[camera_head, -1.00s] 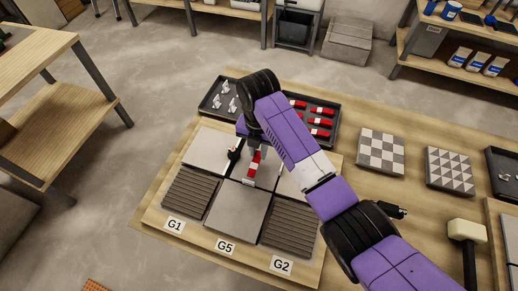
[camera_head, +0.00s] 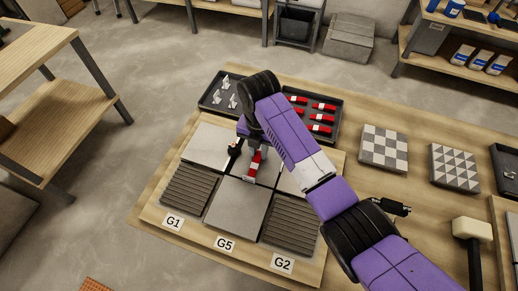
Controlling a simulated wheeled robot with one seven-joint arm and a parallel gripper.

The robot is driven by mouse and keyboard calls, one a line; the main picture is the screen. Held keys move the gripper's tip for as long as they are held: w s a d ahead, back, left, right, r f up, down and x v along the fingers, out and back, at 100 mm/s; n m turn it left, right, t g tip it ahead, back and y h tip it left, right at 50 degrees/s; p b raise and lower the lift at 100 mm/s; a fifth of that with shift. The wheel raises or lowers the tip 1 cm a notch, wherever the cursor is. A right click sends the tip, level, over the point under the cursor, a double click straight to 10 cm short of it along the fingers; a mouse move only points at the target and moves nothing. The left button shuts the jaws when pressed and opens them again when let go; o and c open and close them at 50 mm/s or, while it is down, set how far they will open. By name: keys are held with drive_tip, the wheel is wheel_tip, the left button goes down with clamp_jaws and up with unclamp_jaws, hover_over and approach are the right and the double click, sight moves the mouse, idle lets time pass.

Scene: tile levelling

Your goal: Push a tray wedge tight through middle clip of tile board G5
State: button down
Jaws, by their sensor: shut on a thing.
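The tile board (camera_head: 150,217) carries several grey tiles, and the labels G1, G5 (camera_head: 225,244) and G2 stand along its front edge. My gripper (camera_head: 254,151) points down over the middle of the board, shut on a red wedge (camera_head: 256,162). The wedge's lower end is at a small pale clip (camera_head: 250,180) at the back edge of the G5 front tile (camera_head: 236,209). How far the wedge sits in the clip cannot be told. A small dark piece with some red (camera_head: 234,150) shows left of the gripper. My arm hides part of the right back tile.
Patterned tiles (camera_head: 384,149) and a mallet (camera_head: 471,230) lie to the right.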

sight(254, 168)
drive_tip(key=shift+s+a+p, duration=0.3)
drive_tip(key=shift+s+p, duration=0.45)
drive_tip(key=shift+s+a+p, duration=0.25)
drive_tip(key=shift+s+p, duration=0.45)
drive_tip(key=shift+s+a+p, duration=0.3)
drive_tip(key=shift+s+p, duration=0.45)
idle(1.5)
drive_tip(key=c, duration=1.2)
unclamp_jaws()
drive_tip(key=shift+c, duration=0.2)
drive_tip(key=shift+r, duration=0.1)
wheel_tip(254, 168, up, 8)
drive_tip(key=shift+f+b, duration=0.2)
drive_tip(key=shift+b, duration=0.25)
